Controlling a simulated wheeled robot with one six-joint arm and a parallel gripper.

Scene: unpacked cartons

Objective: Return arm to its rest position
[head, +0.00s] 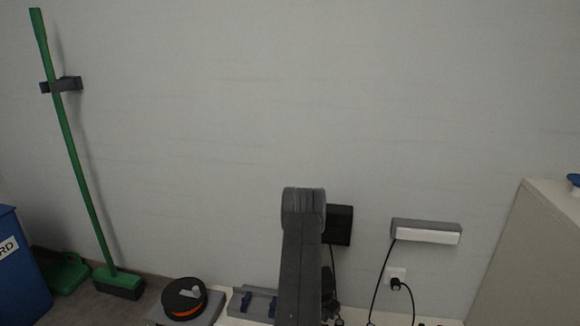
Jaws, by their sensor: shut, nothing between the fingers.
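My arm stands upright at the lower middle of the head view, a dark grey link topped by a rounded joint. My gripper cannot be made out; the arm link may hide it, or it is outside the picture. No object of the task other than my arm is shown.
A black box (339,225) and a grey-white unit (426,232) are on the wall, with cables and a socket (396,280) below. A black-and-orange round object (185,298) lies lower left. A green broom (73,150), blue bin (20,270) and pale cabinet (530,260) flank the room.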

